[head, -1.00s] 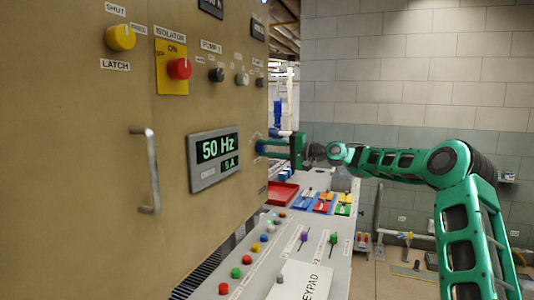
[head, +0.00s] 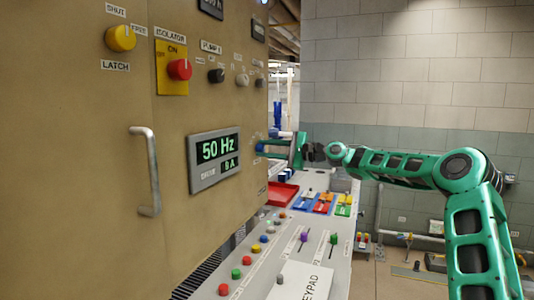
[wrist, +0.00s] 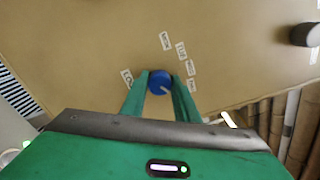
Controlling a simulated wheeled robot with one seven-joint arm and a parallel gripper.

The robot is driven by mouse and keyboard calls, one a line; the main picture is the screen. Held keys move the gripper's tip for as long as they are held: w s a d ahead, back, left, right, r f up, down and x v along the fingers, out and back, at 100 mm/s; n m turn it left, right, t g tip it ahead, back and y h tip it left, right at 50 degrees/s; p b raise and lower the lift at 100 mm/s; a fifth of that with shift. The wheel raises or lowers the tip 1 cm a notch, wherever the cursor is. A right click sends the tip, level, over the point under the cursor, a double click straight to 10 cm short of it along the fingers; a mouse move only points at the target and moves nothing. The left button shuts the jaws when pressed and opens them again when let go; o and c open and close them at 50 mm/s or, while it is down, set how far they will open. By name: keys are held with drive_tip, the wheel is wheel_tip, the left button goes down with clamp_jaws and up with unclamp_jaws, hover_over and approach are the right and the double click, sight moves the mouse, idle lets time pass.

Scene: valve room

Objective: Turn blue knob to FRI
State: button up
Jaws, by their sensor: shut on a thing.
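The blue knob (wrist: 159,82) sits on the tan panel in the wrist view, with a white pointer mark toward its lower right. Small white labels stand around it, too blurred and tilted to read, so I cannot tell which is FRI. My gripper (wrist: 160,78) is shut on the knob, one green finger on each side. In the head view my gripper (head: 272,147) reaches the far right part of the panel from the right. The knob (head: 260,147) shows there only as a small blue spot.
A dark knob (wrist: 304,34) sits at the upper right in the wrist view. In the head view, a display (head: 216,157) and metal handle (head: 148,171) are on the near panel. A sloping desk with buttons, levers and a red tray (head: 282,193) lies below my gripper.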

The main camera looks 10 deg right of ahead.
drive_tip(key=shift+w+d+f+m, duration=0.15)
drive_tip(key=shift+d+f+m, duration=0.05)
drive_tip(key=shift+m, duration=0.1)
drive_tip(key=o, duration=1.1)
drive_tip(key=shift+f, duration=0.1)
drive_tip(key=shift+a, duration=0.1)
drive_tip(key=v, duration=1)
drive_tip(key=shift+d, duration=0.3)
drive_tip(key=shift+s, duration=0.25)
